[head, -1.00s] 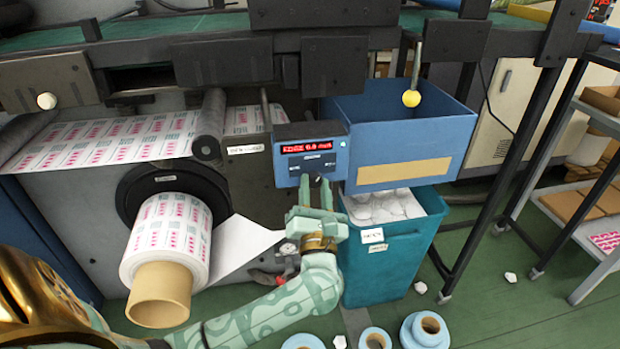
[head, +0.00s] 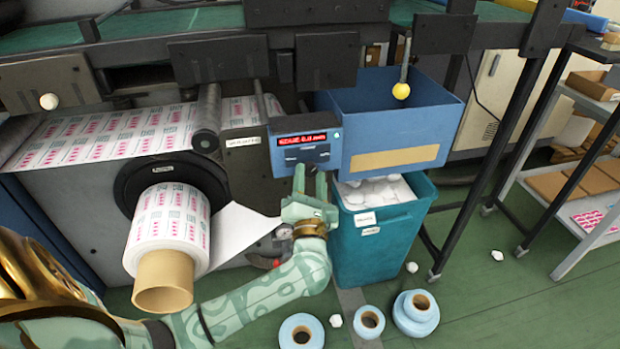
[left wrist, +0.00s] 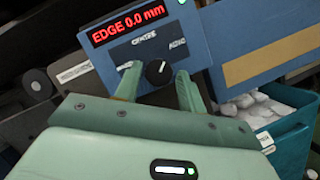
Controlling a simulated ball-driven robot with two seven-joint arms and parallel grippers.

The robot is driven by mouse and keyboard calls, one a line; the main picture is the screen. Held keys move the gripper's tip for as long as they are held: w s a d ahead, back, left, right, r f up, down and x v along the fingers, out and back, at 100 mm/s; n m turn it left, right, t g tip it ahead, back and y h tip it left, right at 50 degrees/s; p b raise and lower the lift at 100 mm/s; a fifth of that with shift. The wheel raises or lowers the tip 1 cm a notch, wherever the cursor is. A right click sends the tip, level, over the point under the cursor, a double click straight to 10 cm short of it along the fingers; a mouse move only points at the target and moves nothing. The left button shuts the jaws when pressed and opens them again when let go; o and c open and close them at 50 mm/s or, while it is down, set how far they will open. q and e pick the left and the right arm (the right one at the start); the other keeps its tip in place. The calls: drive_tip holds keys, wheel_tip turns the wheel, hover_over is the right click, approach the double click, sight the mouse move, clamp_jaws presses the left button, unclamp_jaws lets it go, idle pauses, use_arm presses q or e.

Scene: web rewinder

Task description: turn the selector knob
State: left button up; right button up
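The selector knob (left wrist: 158,72) is black and round, with a pale pointer mark aimed up and slightly right, near the CENTRE label. It sits on the lower part of the blue control box (head: 306,148), under a red display reading EDGE 0.0 mm in the left wrist view (left wrist: 128,22). My left gripper (head: 310,176) is just below the box. In the left wrist view its fingers (left wrist: 158,88) stand apart on either side of and below the knob, with visible gaps and nothing held. In the head view the knob is not clearly visible. My right gripper is out of view.
A blue bin (head: 395,120) adjoins the control box on the right, with a teal bin (head: 378,240) of white scraps below. A printed roll (head: 168,235) is left of my left arm. Blue rolls (head: 415,312) lie on the green floor.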

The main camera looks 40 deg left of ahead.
use_arm(q)
drive_tip(key=shift+o, duration=0.5)
drive_tip(key=p+v, duration=0.1)
drive_tip(key=v, duration=1.5)
drive_tip(key=shift+f, duration=0.15)
drive_tip(key=shift+d, duration=0.1)
